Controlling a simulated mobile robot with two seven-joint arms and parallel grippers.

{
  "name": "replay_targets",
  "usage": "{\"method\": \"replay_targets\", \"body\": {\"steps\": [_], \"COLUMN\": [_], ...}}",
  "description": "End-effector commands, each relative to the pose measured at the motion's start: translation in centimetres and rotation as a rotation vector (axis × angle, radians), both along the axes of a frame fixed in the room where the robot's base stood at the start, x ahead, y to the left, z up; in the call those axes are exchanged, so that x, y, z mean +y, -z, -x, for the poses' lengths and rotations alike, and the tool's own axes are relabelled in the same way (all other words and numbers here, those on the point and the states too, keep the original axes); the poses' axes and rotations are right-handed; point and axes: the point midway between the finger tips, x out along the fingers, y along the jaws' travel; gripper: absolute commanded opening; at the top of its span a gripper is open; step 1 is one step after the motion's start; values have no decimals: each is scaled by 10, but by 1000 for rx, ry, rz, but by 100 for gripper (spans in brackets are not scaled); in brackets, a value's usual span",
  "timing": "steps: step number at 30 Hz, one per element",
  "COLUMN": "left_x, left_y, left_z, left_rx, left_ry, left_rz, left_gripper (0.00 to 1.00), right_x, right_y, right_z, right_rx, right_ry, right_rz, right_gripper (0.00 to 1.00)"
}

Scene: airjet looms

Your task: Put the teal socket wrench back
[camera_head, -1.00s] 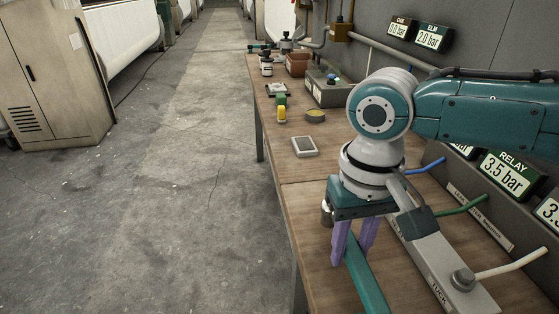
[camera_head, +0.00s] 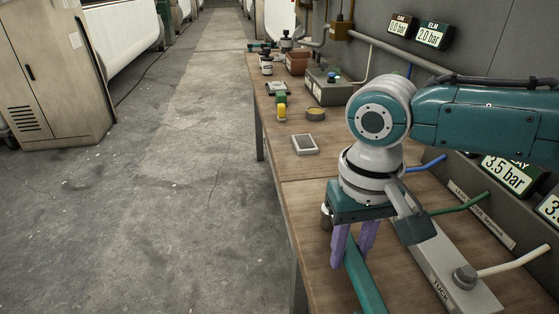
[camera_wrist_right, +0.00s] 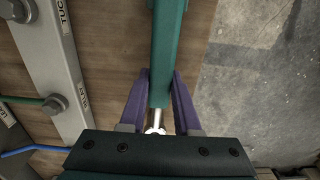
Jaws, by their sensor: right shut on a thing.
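My right gripper (camera_head: 353,250) points down over the front part of the wooden bench and is shut on the teal socket wrench (camera_head: 364,283). In the right wrist view its purple fingers lie on both sides of the wrench (camera_wrist_right: 167,42). The wrench's long teal handle runs away from the fingers, and a short metal shaft shows between them. The far end of the handle is cut off by the frame edge. I cannot tell whether the wrench touches the bench. My left gripper is not in view.
The wooden bench (camera_head: 295,190) runs along the wall. A grey manifold block (camera_head: 440,262) labelled TUCK, with coloured hoses, lies right of the wrench.

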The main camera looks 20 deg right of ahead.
Motion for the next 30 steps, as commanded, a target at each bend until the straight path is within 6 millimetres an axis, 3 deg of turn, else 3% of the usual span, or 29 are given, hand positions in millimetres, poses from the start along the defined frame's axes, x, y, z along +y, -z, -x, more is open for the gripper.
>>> {"method": "replay_targets", "body": {"steps": [13, 14, 15, 23, 28, 30], "left_x": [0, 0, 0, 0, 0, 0], "left_y": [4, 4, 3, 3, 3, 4], "left_z": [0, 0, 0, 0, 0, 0], "left_rx": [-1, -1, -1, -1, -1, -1], "left_ry": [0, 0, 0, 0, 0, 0], "left_rz": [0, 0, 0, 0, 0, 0], "left_gripper": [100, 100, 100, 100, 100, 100], "right_x": [0, 0, 0, 0, 0, 0], "right_y": [7, 7, 7, 7, 7, 8], "right_z": [0, 0, 0, 0, 0, 0], "right_rx": [0, 0, 0, 0, 0, 1], "right_ry": [0, 0, 0, 0, 0, 0], "right_rz": [0, 0, 0, 0, 0, 1], "right_gripper": [0, 32, 37, 66, 66, 73]}}
